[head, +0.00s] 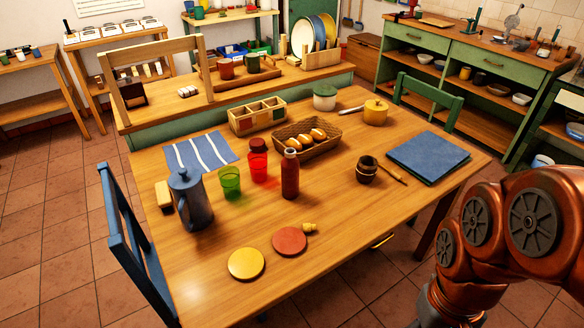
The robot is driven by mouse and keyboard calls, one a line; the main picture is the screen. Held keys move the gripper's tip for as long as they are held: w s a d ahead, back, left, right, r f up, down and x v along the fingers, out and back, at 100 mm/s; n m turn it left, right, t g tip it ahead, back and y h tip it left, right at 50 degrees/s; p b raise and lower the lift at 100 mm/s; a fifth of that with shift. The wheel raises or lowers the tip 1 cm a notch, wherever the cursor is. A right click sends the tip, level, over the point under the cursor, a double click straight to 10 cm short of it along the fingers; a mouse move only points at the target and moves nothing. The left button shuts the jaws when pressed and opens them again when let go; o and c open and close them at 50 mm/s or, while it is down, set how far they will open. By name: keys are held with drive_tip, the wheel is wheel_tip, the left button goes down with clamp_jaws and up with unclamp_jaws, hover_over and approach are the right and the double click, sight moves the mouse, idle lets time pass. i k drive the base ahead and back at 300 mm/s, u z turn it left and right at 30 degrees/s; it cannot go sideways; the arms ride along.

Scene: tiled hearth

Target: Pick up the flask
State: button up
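No thing is plainly marked as the flask. On the wooden table (340,235) stand a translucent red container with a dark red lid (258,162) and, just right of it, a narrow dark red bottle with a pale cap (290,175). Both are upright; I cannot tell which is the flask. A green glass (230,181) stands left of them and a blue-grey jug (189,200) further left. My copper-coloured arm shows at the lower right, beyond the table's right edge. My gripper is not in view.
A bread basket (307,139) sits close behind the bottle. A dark honey pot (366,169) and a dipper (393,172) are to the right. Yellow (246,264) and red (289,241) discs lie in front. The table's front right is clear.

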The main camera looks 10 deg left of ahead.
sight(290, 165)
drive_tip(key=u, duration=0.4)
drive_tip(key=k, duration=0.5)
drive_tip(key=u, duration=1.2)
drive_tip(key=i, duration=1.1)
drive_tip(key=z, duration=0.6)
